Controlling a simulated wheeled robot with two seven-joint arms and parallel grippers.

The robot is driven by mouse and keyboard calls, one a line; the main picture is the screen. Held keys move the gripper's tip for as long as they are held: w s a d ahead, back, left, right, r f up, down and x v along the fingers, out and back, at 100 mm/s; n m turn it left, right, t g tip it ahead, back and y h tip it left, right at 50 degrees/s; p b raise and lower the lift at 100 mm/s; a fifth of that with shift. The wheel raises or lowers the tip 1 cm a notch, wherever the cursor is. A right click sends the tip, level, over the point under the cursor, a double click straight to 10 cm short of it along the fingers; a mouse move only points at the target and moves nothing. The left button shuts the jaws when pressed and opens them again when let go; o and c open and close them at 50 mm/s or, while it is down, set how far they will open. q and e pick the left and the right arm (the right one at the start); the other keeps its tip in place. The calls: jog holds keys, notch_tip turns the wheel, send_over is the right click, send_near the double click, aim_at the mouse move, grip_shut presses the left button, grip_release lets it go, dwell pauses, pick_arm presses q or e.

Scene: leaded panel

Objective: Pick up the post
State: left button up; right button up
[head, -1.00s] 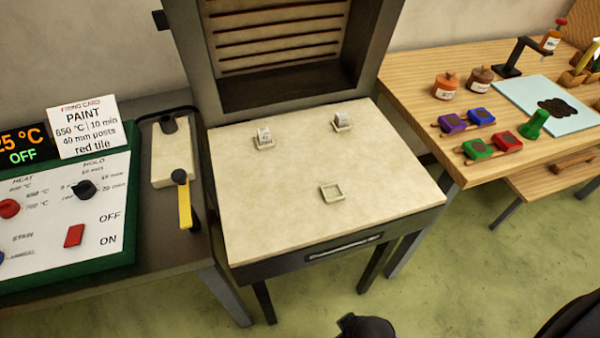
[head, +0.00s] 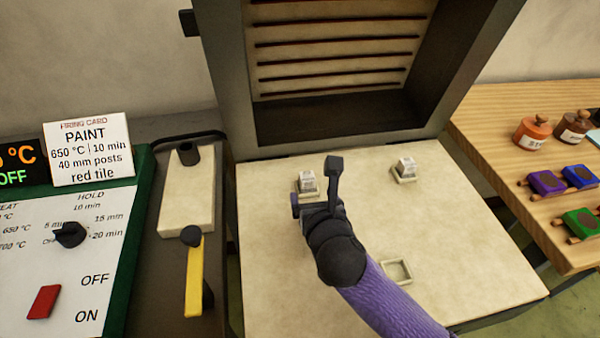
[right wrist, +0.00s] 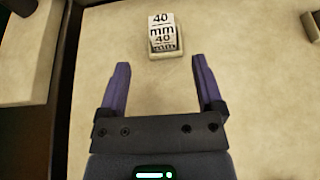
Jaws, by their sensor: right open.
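My right gripper (head: 315,187) is over the shelf, just on the near side of the left post. In the right wrist view the gripper (right wrist: 160,75) is open, with nothing between its purple fingers. My left gripper is not in view.
The kiln's dark frame (head: 340,120) rises behind. A yellow-handled lever (head: 194,275) and control panel (head: 70,270) are left. A wooden table (head: 500,125) with paint jars is right.

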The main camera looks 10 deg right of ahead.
aim_at(305, 175)
jog(key=b+x, duration=0.3)
jog(key=x, duration=0.2)
jog(key=shift+f, duration=0.15)
jog(key=b+x, duration=0.2)
jog(key=x, duration=0.2)
jog(key=shift+w+d+b, duration=0.15)
jog(key=shift+w+b, duration=0.1)
jog(key=shift+b, duration=0.1)
jog(key=shift+w, duration=0.15)
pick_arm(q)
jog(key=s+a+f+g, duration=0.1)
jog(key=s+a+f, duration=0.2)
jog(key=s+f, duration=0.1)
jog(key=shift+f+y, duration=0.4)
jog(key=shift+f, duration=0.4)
pick_arm(e)
jog(key=shift+r, duration=0.25)
jog(key=shift+c, duration=0.3)
jog(key=c, duration=0.7)
grip_shut()
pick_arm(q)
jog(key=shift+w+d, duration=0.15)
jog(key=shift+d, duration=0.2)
